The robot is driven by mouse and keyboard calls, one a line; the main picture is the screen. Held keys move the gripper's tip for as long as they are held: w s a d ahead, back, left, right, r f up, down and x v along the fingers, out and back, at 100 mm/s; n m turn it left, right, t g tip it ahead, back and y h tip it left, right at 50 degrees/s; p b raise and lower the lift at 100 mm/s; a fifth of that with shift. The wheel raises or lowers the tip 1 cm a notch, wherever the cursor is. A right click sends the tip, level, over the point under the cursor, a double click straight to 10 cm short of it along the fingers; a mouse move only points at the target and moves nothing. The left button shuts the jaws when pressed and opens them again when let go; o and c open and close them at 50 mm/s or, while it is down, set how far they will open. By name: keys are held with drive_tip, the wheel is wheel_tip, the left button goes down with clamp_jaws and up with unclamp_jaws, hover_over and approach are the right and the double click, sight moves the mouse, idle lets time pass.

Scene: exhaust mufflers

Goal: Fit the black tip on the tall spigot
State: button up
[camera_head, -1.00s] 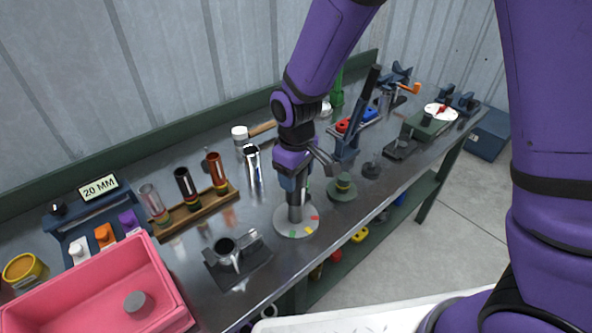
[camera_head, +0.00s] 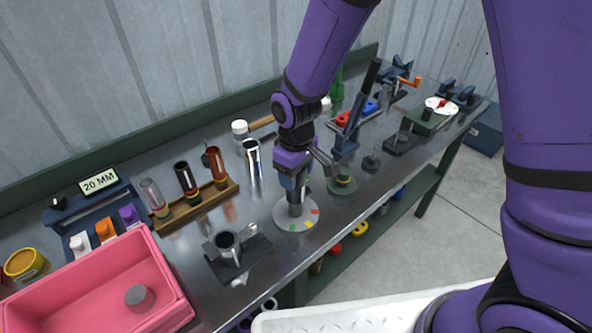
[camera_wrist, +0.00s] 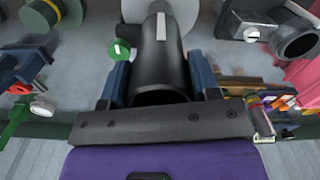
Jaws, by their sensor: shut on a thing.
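My gripper (camera_head: 296,196) is shut on a dark tube, which I take for the black tip (camera_wrist: 163,62). In the wrist view the tube lies between the two blue fingers, its wide open mouth towards the palm and a small pale mark near the far end. In the head view it stands upright over a grey disc (camera_head: 283,216) with coloured marks; I cannot tell whether it touches the disc. A tall upright chrome tube (camera_head: 252,164) stands behind and to the left of my gripper. I cannot tell for sure which post is the tall spigot.
A wooden rack (camera_head: 172,219) holds several banded tubes on the left. A pink bin (camera_head: 85,302) fills the bench's left end. A round green base (camera_head: 342,187) and a blue lever stand (camera_head: 345,142) are close right.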

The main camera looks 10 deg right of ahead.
drive_tip(key=shift+f, duration=2.4)
drive_tip(key=o, duration=1)
drive_tip(key=shift+c, duration=0.2)
wheel_tip(320, 180, up, 11)
drive_tip(key=shift+f, duration=0.1)
